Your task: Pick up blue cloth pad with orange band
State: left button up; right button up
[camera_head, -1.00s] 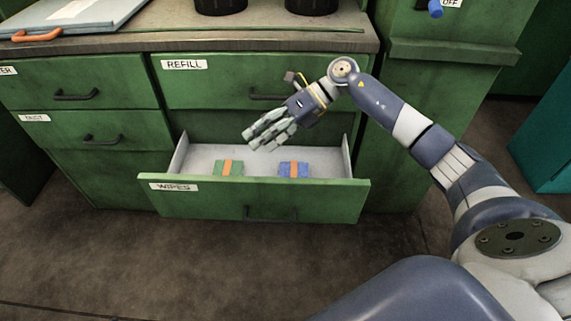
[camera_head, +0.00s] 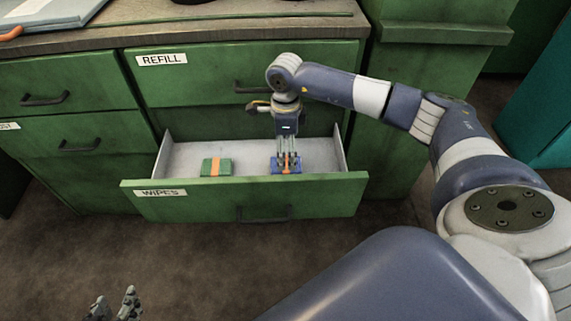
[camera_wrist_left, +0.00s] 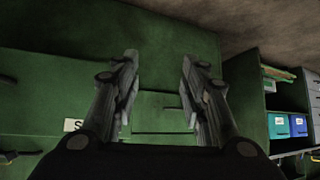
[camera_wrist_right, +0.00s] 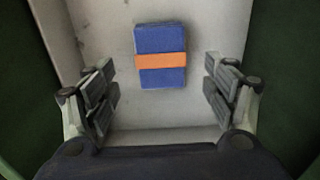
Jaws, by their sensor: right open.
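The blue cloth pad with orange band (camera_wrist_right: 160,45) lies flat on the drawer floor. In the head view the pad (camera_head: 277,167) is at the right of the open WIPES drawer, partly hidden by my right gripper (camera_head: 287,165). My right gripper points straight down over the pad. In the right wrist view the right gripper (camera_wrist_right: 161,92) is open, its fingers apart on either side of the pad and not touching it. My left gripper (camera_head: 113,306) shows at the bottom left of the head view. In the left wrist view the left gripper (camera_wrist_left: 160,80) is open and empty.
A green pad with an orange band (camera_head: 216,167) lies left of the blue pad in the same drawer. The drawer's front panel (camera_head: 225,197) and side walls stand around both. The closed REFILL drawer (camera_head: 200,80) and the countertop are above.

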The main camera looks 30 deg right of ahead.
aim_at(286, 164)
notch_tip(286, 164, down, 5)
jog(key=shift+b, duration=0.75)
jog(key=shift+f, duration=0.25)
pick_arm(q)
jog(key=w+d+r+t+h, duration=0.1)
jog(key=w+d+r+t, duration=0.1)
jog(key=w+r+t, duration=0.2)
notch_tip(286, 164, up, 2)
jog(key=shift+w+d+r, duration=0.15)
jog(key=shift+w+r, duration=0.05)
jog(key=shift+w, duration=0.55)
pick_arm(e)
jog(key=c, duration=1.2)
